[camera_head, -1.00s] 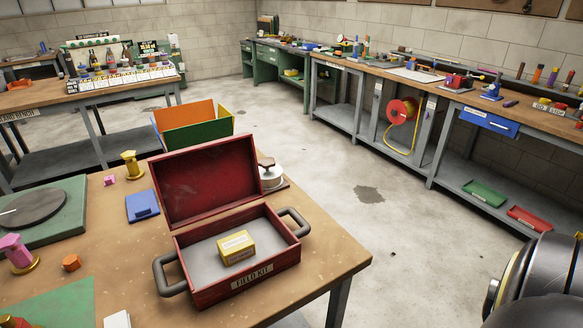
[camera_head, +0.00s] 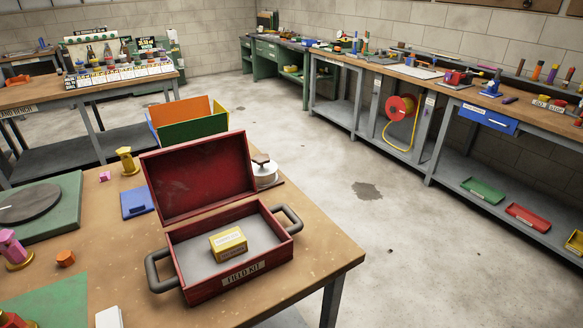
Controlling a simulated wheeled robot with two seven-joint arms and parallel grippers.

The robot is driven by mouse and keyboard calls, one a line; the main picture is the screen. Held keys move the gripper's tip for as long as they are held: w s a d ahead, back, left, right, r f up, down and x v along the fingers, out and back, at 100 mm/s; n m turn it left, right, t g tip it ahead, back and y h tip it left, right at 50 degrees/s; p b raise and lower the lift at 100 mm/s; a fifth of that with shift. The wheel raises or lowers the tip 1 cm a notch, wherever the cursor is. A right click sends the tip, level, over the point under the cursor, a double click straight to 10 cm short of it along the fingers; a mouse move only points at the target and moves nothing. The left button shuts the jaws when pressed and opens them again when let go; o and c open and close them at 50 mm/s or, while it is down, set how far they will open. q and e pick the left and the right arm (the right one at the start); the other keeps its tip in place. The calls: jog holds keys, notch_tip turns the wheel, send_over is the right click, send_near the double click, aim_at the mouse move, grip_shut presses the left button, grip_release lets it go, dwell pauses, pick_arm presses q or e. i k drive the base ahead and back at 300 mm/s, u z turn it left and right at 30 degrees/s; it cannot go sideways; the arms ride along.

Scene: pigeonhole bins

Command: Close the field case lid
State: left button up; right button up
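The red field case (camera_head: 240,276) stands on the wooden table with its "FIELD KIT" label on the front wall. Its lid (camera_head: 199,178) is open, tilted up at the back with the dark red inside showing. A yellow box (camera_head: 228,242) lies inside on the grey floor of the case. Grey handles stick out at the left (camera_head: 160,270) and right (camera_head: 289,219) sides. Neither of my grippers is in view.
A white round device (camera_head: 264,173) stands close behind the lid's right side. Table (camera_head: 310,262) is clear right of the case.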

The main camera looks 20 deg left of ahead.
aim_at(186, 180)
jog(key=z, duration=0.85)
jog(key=i, duration=3.35)
jog(key=u, duration=2.85)
jog(key=i, duration=2.75)
jog(key=u, duration=2.95)
